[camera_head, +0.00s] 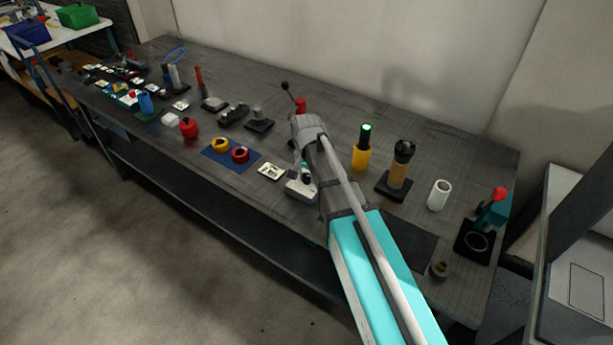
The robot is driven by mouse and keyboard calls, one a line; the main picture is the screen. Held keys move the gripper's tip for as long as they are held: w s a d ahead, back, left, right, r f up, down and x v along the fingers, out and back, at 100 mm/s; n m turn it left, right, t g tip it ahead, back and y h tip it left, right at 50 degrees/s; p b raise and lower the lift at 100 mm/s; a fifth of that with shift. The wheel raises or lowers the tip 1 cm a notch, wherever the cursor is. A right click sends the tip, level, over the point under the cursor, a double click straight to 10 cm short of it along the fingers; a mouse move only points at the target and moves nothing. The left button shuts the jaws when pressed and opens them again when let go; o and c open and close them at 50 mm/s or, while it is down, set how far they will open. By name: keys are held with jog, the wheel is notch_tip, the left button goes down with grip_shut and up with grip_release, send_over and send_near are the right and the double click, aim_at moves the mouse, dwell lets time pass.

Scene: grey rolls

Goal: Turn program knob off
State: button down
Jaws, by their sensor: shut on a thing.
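My arm reaches in from the bottom right, over the dark workbench (330,238). My gripper (306,174) is at a small whitish device (298,192) near the middle of the bench, mostly hidden behind my wrist. The gripper is shut on a small part there, which I take to be the program knob. The knob itself is covered by the fingers and wrist, so its angle cannot be seen.
A yellow cylinder with a green top (361,155) stands to the right of my wrist. Further right are a tan-and-black cylinder (398,172) and a white cup (438,194). A blue mat (217,157) with yellow and red rings lies left. A wall runs behind.

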jog(key=n, duration=1.3)
jog(key=shift+d, duration=0.1)
dwell(0.4)
jog(key=shift+c, duration=1.5)
grip_release()
jog(key=shift+m, duration=0.3)
